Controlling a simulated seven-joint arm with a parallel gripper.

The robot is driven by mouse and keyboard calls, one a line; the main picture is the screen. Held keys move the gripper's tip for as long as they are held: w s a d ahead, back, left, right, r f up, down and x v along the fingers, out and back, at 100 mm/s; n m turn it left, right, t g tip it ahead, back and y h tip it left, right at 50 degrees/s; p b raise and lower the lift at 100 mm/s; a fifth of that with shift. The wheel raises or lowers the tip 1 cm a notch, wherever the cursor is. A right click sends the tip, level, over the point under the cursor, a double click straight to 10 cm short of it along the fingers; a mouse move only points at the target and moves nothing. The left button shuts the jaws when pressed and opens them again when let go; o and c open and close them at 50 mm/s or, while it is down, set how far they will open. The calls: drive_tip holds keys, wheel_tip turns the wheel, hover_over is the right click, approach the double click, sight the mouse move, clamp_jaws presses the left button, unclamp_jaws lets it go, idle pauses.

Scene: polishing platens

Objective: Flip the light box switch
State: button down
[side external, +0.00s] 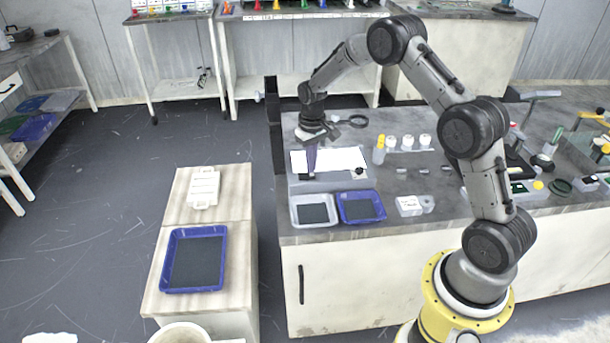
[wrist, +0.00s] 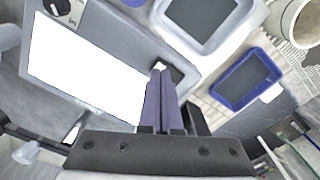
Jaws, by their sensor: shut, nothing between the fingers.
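The light box has a bright white panel in a grey housing (side external: 373,181); in the wrist view its panel (wrist: 80,62) fills the upper left. A black knob (side external: 359,171) sits on its front strip; it also shows in the wrist view (wrist: 57,7). A small dark switch (wrist: 178,72) is at the other end of that strip, partly hidden by my fingers. My gripper (side external: 311,171) points down at this end, with purple fingers shut and empty. In the wrist view, its fingertips (wrist: 159,68) are right beside the switch; I cannot tell whether they touch.
A white tray (side external: 296,222) and a blue tray (side external: 378,217) lie just in front of the light box. Yellow-capped bottle (side external: 379,151) and white-capped jars (side external: 408,142) stand to its right. A lower cabinet at left holds another blue tray (side external: 164,285).

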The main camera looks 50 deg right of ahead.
drive_tip(key=shift+r, duration=2.75)
wheel_tip(320, 180, up, 7)
drive_tip(key=t, duration=0.2)
hover_over(311, 175)
drive_tip(key=w+a, duration=0.1)
drive_tip(key=a, duration=0.1)
drive_tip(key=s+a+r+n+t, duration=0.1)
drive_tip(key=s+a+r, duration=0.3)
drive_tip(key=s+r, duration=0.3)
drive_tip(key=s+a+r+n+t, duration=0.15)
drive_tip(key=s+a+r, duration=0.25)
drive_tip(key=r, duration=0.6)
drive_tip(key=s+a+r+t, duration=0.1)
drive_tip(key=s+a+t, duration=0.15)
drive_tip(key=s, duration=1.15)
drive_tip(key=s+a+f+g, duration=0.1)
drive_tip(key=s+f, duration=0.5)
drive_tip(key=s, duration=0.2)
drive_tip(key=shift+a, duration=0.2)
